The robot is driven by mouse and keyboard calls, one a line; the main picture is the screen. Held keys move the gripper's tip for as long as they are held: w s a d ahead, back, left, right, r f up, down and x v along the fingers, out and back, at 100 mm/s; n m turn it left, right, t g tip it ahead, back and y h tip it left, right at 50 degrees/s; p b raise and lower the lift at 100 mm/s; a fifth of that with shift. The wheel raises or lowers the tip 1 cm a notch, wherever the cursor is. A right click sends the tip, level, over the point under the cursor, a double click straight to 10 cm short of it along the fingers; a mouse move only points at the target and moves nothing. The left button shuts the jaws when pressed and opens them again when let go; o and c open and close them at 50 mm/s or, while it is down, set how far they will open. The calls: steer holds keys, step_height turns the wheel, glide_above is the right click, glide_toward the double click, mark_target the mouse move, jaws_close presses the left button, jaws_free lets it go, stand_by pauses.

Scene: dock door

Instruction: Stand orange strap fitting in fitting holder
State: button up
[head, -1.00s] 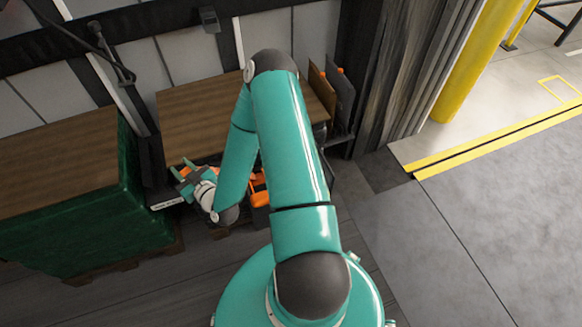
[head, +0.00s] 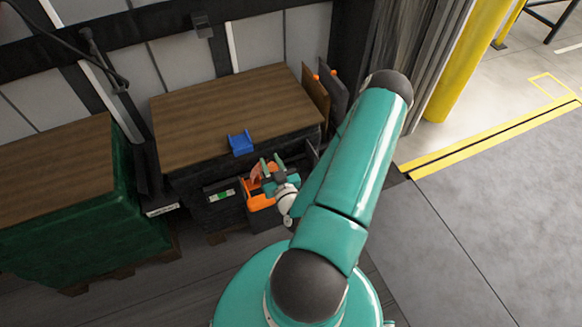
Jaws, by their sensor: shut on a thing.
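A small blue holder (head: 240,142) with raised sides sits on the front edge of the brown wooden top; I take it for the fitting holder. My gripper (head: 271,164) is just right of it and nearer to me, in front of the dark stand, over an orange-edged bin (head: 261,203). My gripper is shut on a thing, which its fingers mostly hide. A reddish-orange piece (head: 256,174) shows at the left of the fingers; it looks like the orange strap fitting, but the contact is not clear.
The wooden top (head: 225,112) is clear behind the blue holder. Upright boards (head: 318,92) stand at its right end. A green-wrapped pallet load (head: 85,215) is at the left. A yellow post (head: 470,65) and open floor lie to the right.

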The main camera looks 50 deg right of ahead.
mark_target(286, 149)
steer(key=w+d+f, duration=0.1)
steer(key=d+f, duration=0.2)
steer(key=d, duration=0.1)
steer(key=d+f, duration=0.3)
steer(key=d, duration=0.1)
steer(key=w+d+f, duration=0.1)
steer(key=d+f, duration=0.1)
steer(key=d, duration=0.2)
steer(key=shift+w+d+f, duration=0.3)
steer(key=shift+w+f, duration=0.05)
steer(key=shift+f, duration=0.05)
steer(key=shift+d+f, duration=0.2)
steer(key=shift+f, duration=0.05)
steer(key=shift+w+d+f, duration=0.1)
steer(key=shift+d+f, duration=0.05)
steer(key=shift+f, duration=0.75)
steer(key=shift+d+f, duration=0.1)
steer(key=shift+f, duration=0.8)
steer(key=shift+f, duration=0.1)
steer(key=o, duration=1)
